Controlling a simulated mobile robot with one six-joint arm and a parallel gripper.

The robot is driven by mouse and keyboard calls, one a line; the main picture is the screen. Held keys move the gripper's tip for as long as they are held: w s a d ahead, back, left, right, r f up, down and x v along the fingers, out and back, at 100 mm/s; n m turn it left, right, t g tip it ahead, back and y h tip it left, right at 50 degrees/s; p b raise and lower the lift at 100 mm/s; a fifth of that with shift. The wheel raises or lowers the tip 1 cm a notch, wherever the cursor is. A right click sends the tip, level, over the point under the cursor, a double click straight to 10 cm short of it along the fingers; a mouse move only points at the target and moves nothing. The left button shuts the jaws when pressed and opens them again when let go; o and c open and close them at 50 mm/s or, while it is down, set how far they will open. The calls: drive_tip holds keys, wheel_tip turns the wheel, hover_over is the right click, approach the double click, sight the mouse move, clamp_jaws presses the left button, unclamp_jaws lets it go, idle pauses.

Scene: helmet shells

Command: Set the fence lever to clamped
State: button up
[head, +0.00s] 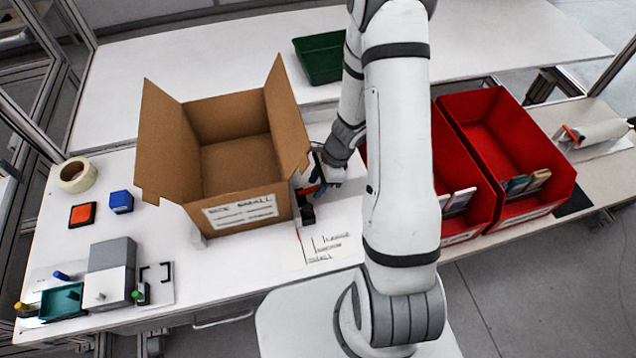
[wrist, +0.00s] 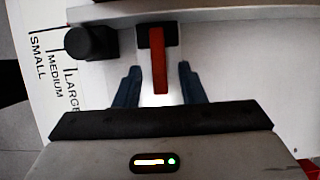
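The fence lever (wrist: 158,66) is a red bar on a dark mount in the wrist view, pointing down the picture toward my gripper. A small red part of it seems to show beside the box in the head view (head: 306,190). My gripper (wrist: 158,84) is open, with one dark blue finger on each side of the lever's lower end. A gap shows between the lever and each finger. In the head view my gripper (head: 322,178) is by the box's right side, partly hidden by my arm. A black knob (wrist: 90,42) stands left of the lever.
A size card (wrist: 52,60) marked small, medium and large lies beside the knob. An open cardboard box (head: 240,213) stands left of my gripper. Red bins (head: 520,205) stand to the right, and a green bin (head: 322,62) is behind.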

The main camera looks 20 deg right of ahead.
drive_tip(key=shift+f, duration=0.2)
drive_tip(key=shift+c, duration=0.4)
clamp_jaws()
drive_tip(key=f+y+b, duration=0.1)
drive_tip(key=b, duration=0.2)
drive_tip(key=shift+d, duration=0.15)
drive_tip(key=shift+f+y+b, duration=0.15)
drive_tip(key=shift+y+b, duration=0.45)
drive_tip(key=shift+b, duration=0.35)
drive_tip(key=shift+o, duration=0.4)
unclamp_jaws()
drive_tip(key=shift+d+r, duration=0.15)
drive_tip(key=shift+r, duration=0.1)
